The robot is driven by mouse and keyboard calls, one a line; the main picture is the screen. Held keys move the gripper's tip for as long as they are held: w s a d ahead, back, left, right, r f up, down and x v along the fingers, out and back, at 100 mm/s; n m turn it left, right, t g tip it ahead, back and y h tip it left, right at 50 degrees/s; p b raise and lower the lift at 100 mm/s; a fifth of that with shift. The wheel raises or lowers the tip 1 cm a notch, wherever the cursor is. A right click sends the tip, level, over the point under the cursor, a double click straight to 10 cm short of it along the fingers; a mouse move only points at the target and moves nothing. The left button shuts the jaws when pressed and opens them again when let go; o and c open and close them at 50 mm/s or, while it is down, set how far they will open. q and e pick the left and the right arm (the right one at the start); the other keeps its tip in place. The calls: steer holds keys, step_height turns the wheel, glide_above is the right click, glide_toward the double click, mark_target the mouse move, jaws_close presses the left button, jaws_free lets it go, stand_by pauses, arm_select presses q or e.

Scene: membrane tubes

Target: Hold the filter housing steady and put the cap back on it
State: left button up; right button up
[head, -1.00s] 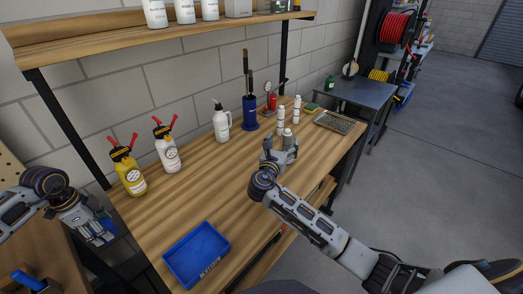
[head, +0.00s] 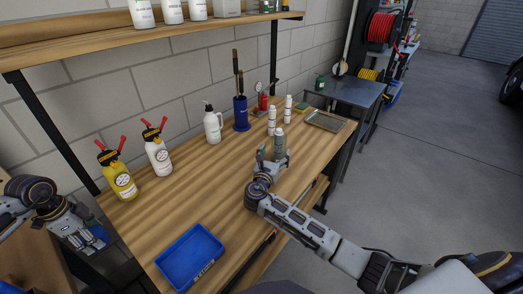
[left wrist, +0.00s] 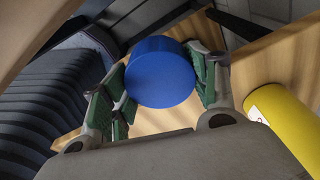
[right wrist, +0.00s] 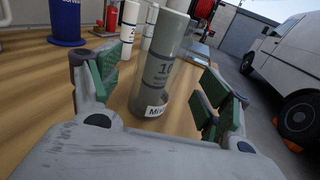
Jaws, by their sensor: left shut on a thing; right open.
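The grey filter housing (head: 280,145) stands upright on the wooden bench. My left gripper (left wrist: 165,82) is shut on a blue round cap (left wrist: 160,70), held between the green pads. In the head view, the left gripper (head: 96,241) is at the far left, beyond the bench's left end.
Two white tubes (head: 272,121) (head: 288,108) stand behind the housing, near a metal tray (head: 325,121). A blue holder (head: 241,114), white jug (head: 213,127) and two bottles, white (head: 158,158) and yellow (head: 123,184), line the wall. A blue bin (head: 190,257) sits at front left. The middle bench is clear.

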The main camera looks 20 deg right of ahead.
mark_target(277, 149)
steer(key=shift+d, duration=0.1)
steer(key=shift+x, duration=3.05)
steer(key=shift+c, duration=0.4)
steer(key=c, duration=1.2)
